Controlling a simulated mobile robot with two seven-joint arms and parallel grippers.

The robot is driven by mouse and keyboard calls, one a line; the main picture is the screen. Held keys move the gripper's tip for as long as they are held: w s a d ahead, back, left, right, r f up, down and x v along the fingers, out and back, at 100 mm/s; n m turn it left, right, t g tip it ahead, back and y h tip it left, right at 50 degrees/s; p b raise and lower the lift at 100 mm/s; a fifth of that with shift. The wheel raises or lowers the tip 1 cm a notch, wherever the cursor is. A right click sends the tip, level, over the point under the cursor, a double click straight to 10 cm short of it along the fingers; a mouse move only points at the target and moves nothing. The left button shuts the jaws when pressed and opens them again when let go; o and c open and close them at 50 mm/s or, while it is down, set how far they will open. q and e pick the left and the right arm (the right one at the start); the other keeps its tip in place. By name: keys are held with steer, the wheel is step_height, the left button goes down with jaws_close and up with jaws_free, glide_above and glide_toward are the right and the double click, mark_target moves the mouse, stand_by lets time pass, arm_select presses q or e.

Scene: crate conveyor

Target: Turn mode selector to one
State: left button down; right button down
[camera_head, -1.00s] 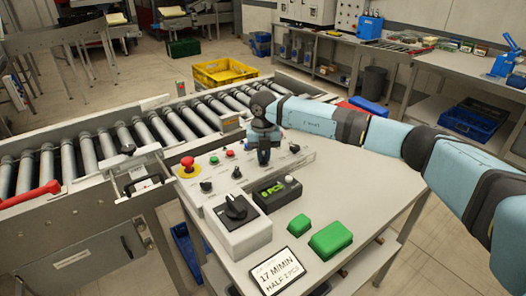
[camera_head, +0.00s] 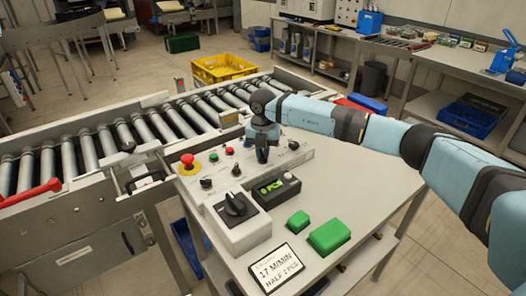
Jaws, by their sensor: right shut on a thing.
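The control panel (camera_head: 222,176) is a light grey sloped box at the back of the small table. It carries a red mushroom button (camera_head: 188,161), small red and green buttons and several black selector knobs, such as this small knob (camera_head: 236,170). My right gripper (camera_head: 262,157) points down at the panel's right half, shut on a small part there, apparently the mode selector. The fingers hide that part, so its pointer setting cannot be read. My left gripper is not in view.
A box with a large black rotary switch (camera_head: 235,208), a green-lit display box (camera_head: 275,190), two green blocks (camera_head: 328,236) and a sign (camera_head: 277,268) stand in front. The roller conveyor (camera_head: 140,130) with a yellow crate (camera_head: 222,69) runs behind.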

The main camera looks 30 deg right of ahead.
steer(key=c, duration=1.2)
jaws_free()
steer(key=shift+r, duration=0.1)
step_height(320, 180, up, 14)
steer(key=shift+f, duration=0.15)
steer(key=shift+f, duration=0.1)
